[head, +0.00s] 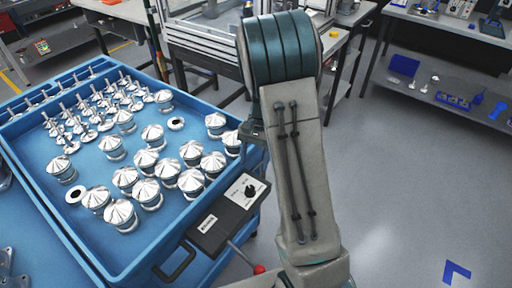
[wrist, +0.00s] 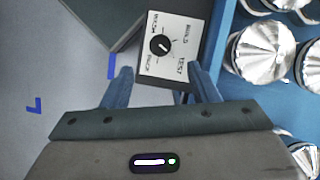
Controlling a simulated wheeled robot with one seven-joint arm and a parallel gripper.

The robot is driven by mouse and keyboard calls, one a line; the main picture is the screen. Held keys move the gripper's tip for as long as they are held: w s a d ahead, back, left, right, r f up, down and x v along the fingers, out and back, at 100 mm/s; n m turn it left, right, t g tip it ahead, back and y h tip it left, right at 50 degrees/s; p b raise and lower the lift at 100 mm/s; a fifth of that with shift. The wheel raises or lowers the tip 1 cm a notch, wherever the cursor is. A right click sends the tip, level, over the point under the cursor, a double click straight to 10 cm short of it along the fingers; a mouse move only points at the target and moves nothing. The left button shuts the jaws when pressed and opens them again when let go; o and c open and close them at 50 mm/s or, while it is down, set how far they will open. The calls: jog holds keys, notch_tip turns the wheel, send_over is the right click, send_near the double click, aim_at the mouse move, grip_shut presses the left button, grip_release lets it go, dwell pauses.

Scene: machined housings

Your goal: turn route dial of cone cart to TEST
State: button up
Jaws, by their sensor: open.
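The cone cart is a blue tray cart (head: 95,262) at the left of the head view. A dark control box (head: 222,222) is fixed on its near right side, with a white dial plate. The route dial is a black round knob (head: 250,190) on that plate; in the wrist view the knob (wrist: 160,44) sits among printed labels, with TEST (wrist: 181,67) at its lower right. Its pointer direction is too small to tell surely. My gripper (wrist: 163,84) is open and empty, its fingers apart on either side of the plate's lower part in the picture. My arm hides it in the head view.
Several shiny metal cones (head: 120,215) stand in the cart, and one shows close right of the dial in the wrist view (wrist: 262,50). A lever with a red knob (head: 259,269) and a handle (head: 175,262) are by the box. Floor at right is clear.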

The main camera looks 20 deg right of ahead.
jog(key=shift+v, duration=2.15)
jog(key=s+a+r+n+t+h, duration=0.1)
jog(key=s+a+r+n+t, duration=0.1)
jog(key=s+r, duration=0.3)
jog(key=s+a+r+n+t+h, duration=0.1)
jog(key=s+r+n+t, duration=0.3)
jog(key=s, duration=0.9)
jog(key=shift+s+a+r+n+t+h, duration=0.3)
jog(key=shift+s+a+r+n+h, duration=0.1)
jog(key=shift+r+n, duration=0.45)
jog(key=shift+c, duration=0.3)
